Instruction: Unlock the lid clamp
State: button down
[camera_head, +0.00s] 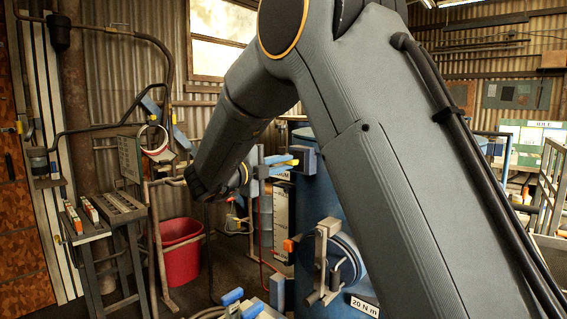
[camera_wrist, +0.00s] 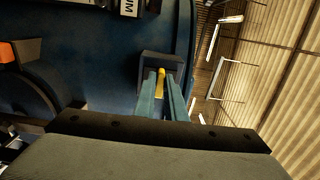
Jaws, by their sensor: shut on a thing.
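The blue blast pot (camera_head: 315,195) stands behind my arm, which hides much of it and its top. A dark grey block (camera_head: 303,151) sits on the upper side of the pot, and it also shows in the wrist view (camera_wrist: 160,62). A small yellow handle (camera_wrist: 161,78) stands out from this block. My gripper (camera_head: 285,165) is shut on the yellow handle, with one blue finger on each side of it in the wrist view (camera_wrist: 162,90). I cannot tell for certain that this handle is the lid clamp.
A round hatch (camera_head: 345,262) with a grey bar and an orange tip (camera_head: 288,245) is low on the pot. A red bucket (camera_head: 180,250) and a grey bench (camera_head: 110,215) stand at left. A red hose (camera_head: 262,240) hangs beside the pot. Railings (camera_head: 550,185) stand at right.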

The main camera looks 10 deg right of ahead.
dwell(0.3)
jog(key=c, duration=1.8)
grip_release()
jog(key=shift+a, duration=0.1)
jog(key=b+v, duration=0.2)
jog(key=v, duration=0.5)
jog(key=shift+s+a, duration=0.25)
